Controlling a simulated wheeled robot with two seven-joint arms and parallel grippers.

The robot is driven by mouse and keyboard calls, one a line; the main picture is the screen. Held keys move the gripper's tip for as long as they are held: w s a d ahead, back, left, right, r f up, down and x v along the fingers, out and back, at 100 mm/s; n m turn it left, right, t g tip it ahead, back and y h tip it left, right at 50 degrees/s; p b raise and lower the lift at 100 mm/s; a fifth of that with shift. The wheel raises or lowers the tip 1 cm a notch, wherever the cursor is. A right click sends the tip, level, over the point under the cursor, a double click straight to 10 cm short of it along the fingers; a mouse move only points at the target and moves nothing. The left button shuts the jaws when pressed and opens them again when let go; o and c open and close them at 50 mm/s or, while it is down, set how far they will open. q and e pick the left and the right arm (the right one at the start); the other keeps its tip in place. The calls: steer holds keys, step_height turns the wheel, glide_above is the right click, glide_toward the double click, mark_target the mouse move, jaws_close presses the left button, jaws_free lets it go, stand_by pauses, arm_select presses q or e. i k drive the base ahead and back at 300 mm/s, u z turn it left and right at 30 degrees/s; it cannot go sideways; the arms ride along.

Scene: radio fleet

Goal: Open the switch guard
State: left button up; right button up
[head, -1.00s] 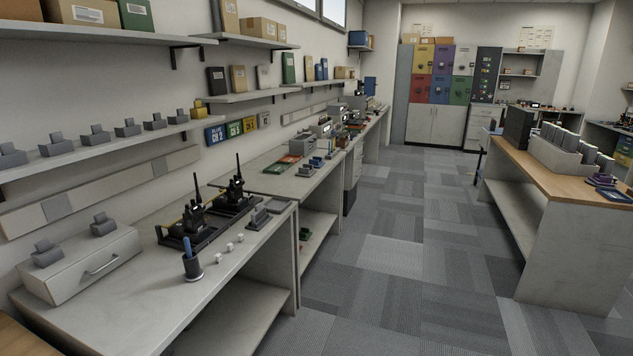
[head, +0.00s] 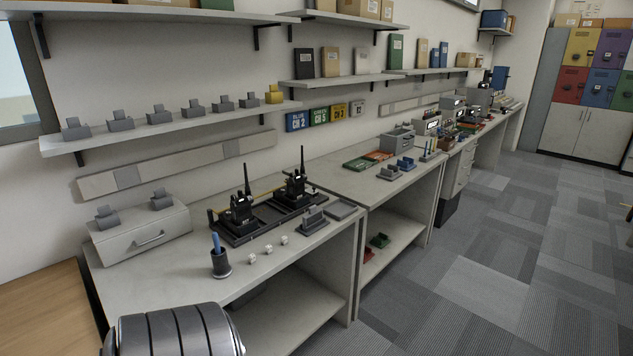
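I cannot make out a switch guard in the head view. Two black handheld radios, one on the left (head: 241,209) and one on the right (head: 296,186), stand upright in a dark tray (head: 262,231) on the near bench (head: 300,262). Small devices farther along the benches, such as a grey box (head: 397,142), are too small to read in detail. Neither gripper is in view.
A dark cup (head: 220,264) with a blue tool and several small white cubes stand near the bench's front edge. A drawer box (head: 141,240) sits at the left. Carpeted floor (head: 480,270) on the right is clear.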

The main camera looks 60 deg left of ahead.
mark_target(311, 191)
steer(key=u, duration=0.55)
steer(key=i, duration=0.85)
steer(key=u, duration=0.9)
